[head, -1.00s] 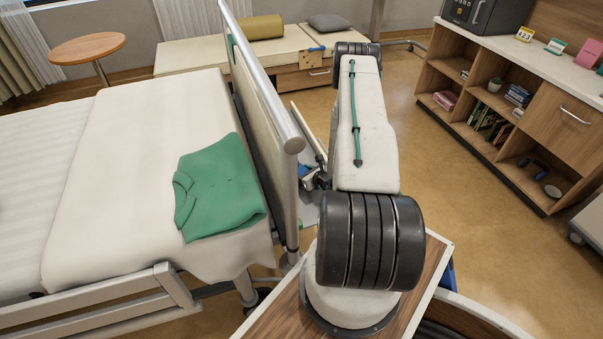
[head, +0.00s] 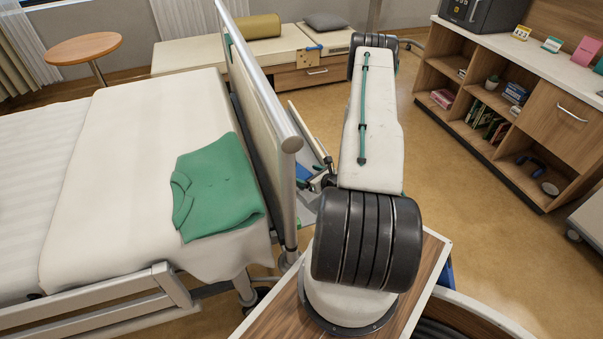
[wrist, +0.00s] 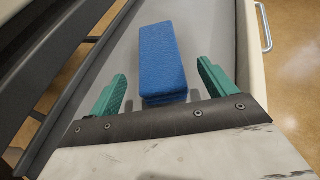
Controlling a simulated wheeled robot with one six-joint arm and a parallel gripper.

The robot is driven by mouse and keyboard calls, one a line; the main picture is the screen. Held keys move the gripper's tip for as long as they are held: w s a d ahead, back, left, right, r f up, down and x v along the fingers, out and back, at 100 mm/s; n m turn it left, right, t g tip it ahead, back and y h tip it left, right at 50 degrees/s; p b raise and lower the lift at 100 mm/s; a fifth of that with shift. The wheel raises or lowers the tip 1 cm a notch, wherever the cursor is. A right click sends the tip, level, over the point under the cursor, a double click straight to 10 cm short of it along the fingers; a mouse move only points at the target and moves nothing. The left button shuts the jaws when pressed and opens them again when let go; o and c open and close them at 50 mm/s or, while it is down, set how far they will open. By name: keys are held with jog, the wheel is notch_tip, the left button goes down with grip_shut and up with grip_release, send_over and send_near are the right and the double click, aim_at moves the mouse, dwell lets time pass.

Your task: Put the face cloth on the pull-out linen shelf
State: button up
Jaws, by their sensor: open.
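The face cloth (wrist: 162,55) is a blue folded block. In the wrist view it lies on the grey bottom of the pull-out linen shelf (wrist: 215,35). My gripper (wrist: 162,70) is open, with one green finger to each side of the cloth's near end. Gaps show between the fingers and the cloth. In the head view a little of the blue cloth (head: 303,173) shows beside the bed's end board, and a pale part of the shelf (head: 307,200) shows below it. My arm hides most of the gripper there.
The bed's end rail (head: 262,80) stands close on the left of my arm. A green folded garment (head: 215,190) lies on the bed. An open shelf unit (head: 480,95) stands at the right. The floor (head: 450,170) between is clear.

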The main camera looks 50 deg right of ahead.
jog(key=v, duration=0.6)
jog(key=shift+s+a+r, duration=0.1)
jog(key=shift+s+a, duration=0.05)
jog(key=shift+s, duration=0.05)
